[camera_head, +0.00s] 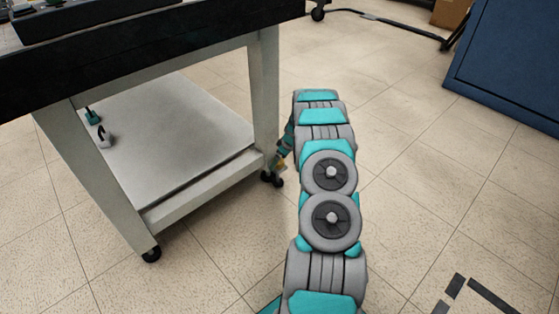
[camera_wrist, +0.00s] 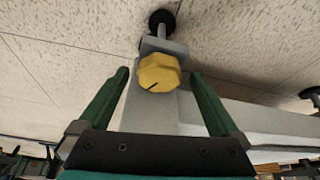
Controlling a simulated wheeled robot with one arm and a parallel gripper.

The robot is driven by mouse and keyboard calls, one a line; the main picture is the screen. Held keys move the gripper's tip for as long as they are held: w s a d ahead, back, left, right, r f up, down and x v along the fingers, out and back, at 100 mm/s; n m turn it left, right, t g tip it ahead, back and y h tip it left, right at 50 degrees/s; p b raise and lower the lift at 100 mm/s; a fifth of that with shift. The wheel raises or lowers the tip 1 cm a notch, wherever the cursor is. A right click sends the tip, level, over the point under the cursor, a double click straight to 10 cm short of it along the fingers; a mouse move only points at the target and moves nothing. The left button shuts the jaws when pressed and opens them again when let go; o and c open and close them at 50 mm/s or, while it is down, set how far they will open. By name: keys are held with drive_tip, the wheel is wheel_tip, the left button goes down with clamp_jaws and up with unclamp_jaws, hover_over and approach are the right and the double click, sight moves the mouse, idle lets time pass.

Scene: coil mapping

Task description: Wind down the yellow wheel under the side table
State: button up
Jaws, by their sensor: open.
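The yellow wheel (camera_wrist: 158,72) is a knobbed round handle with a dark mark on its face. It sits by a grey bracket at the foot of a table leg, beside a black caster (camera_wrist: 162,22). My gripper (camera_wrist: 158,80) is open, with one green finger on each side of the wheel and a visible gap on both sides. In the head view the side table (camera_head: 190,120) has a black top and a pale lower shelf. My arm reaches down to its near right leg, where only a small bit of yellow (camera_head: 281,166) shows.
The lower shelf holds a small grey and teal item (camera_head: 104,138). Another caster (camera_head: 151,254) stands under the front left leg. A blue cabinet (camera_head: 510,65) is at the upper right. The tiled floor right of my arm is mostly clear, with dark floor markings (camera_head: 485,295) at the lower right.

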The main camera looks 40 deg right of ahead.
drive_tip(key=shift+r, duration=0.1)
drive_tip(key=c, duration=1.4)
